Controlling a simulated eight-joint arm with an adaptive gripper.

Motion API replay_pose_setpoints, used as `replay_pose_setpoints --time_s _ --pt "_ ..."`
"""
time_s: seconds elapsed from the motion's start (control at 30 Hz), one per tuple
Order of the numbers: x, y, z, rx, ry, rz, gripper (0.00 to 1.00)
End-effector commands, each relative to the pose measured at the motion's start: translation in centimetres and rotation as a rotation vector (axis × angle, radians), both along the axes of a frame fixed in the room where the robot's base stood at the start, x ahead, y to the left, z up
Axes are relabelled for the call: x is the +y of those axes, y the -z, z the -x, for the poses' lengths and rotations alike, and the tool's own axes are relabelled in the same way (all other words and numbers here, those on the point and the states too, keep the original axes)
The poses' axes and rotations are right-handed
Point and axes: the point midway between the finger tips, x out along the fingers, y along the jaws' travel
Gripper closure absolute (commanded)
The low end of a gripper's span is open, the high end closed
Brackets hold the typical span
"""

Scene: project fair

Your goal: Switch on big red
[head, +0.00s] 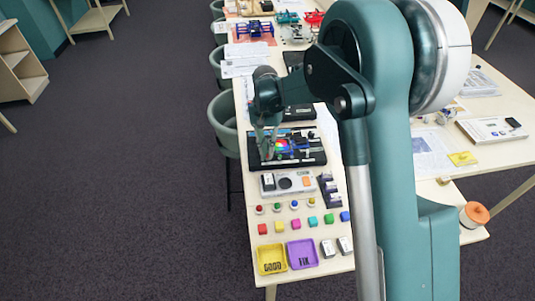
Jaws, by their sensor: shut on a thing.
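My gripper (267,150) points down over a black board (312,158) on the long table, with its fingers close together on something small at the board's left part. What is between the fingertips is too small to make out. A red object (313,17) stands at the far end of the table. I cannot tell which thing is big red, and no switch can be made out.
Nearer stand a grey panel (289,183), small knobs and coloured cubes (296,226), a yellow tray (271,260) and a purple tray (302,254). A blue frame-like object (254,29) is at the back. Green chairs (224,112) line the left edge. My arm hides the table's right middle.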

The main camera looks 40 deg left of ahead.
Motion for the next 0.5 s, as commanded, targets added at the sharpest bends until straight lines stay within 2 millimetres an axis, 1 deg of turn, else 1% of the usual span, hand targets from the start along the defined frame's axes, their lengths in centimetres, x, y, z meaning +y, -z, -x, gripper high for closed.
replay_pose_setpoints --time_s 0.2,0.23,0.33,0.5 --pt "0.01 -0.03 0.01 -0.001 0.000 0.000 1.00" --pt "0.01 -0.03 0.01 -0.001 0.000 0.000 0.91" --pt "0.01 -0.04 0.01 -0.001 0.000 0.000 0.78" --pt "0.01 -0.04 0.01 -0.001 0.000 -0.001 0.77"
